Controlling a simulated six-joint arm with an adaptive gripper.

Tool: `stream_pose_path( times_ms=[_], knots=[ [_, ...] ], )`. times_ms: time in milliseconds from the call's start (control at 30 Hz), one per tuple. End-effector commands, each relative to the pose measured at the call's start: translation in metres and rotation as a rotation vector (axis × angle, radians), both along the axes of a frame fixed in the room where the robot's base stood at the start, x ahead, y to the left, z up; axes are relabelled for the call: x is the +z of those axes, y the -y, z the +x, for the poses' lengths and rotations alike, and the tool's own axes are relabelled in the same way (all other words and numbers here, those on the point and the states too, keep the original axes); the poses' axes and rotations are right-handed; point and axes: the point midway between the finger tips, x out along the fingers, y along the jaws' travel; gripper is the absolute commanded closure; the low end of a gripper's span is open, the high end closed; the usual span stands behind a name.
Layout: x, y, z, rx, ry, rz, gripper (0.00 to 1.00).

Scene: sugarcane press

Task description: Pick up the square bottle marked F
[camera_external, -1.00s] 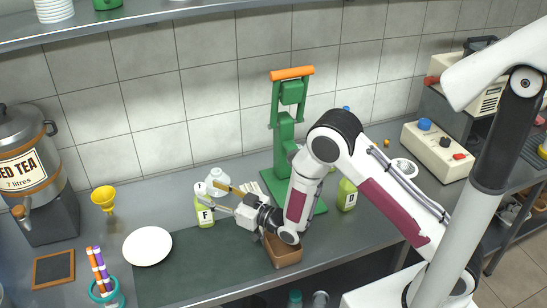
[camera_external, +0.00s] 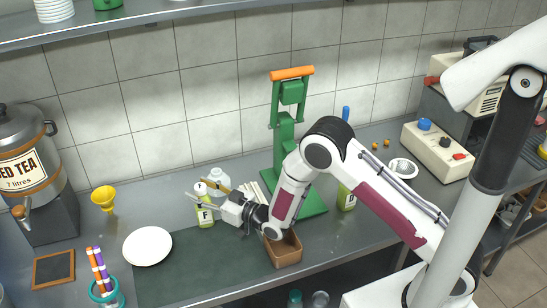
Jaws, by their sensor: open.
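The square bottle marked F (camera_external: 206,217) stands upright on the counter, left of the green press. It has a pale yellow-green body and a white label with a black F. My gripper (camera_external: 209,194) is open, its two fingers pointing left at the height of the bottle's upper part. The fingers overlap the bottle's top in this view, and I cannot tell whether they touch it or are on both sides of it.
A clear white-capped jar (camera_external: 218,176) stands close behind the gripper. The green press (camera_external: 285,150) and a brown box (camera_external: 284,250) are to the right. A similar bottle marked D (camera_external: 347,197) stands farther right. A white plate (camera_external: 148,246) and dark mat (camera_external: 190,275) lie left and in front.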

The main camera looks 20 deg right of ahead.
Motion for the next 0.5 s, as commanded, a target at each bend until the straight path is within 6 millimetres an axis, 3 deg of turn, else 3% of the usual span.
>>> stream_pose_path(
  times_ms=[500],
  knots=[
    [0.0000,-0.0003,0.0003,0.000,-0.001,-0.001,0.54]
  ],
)
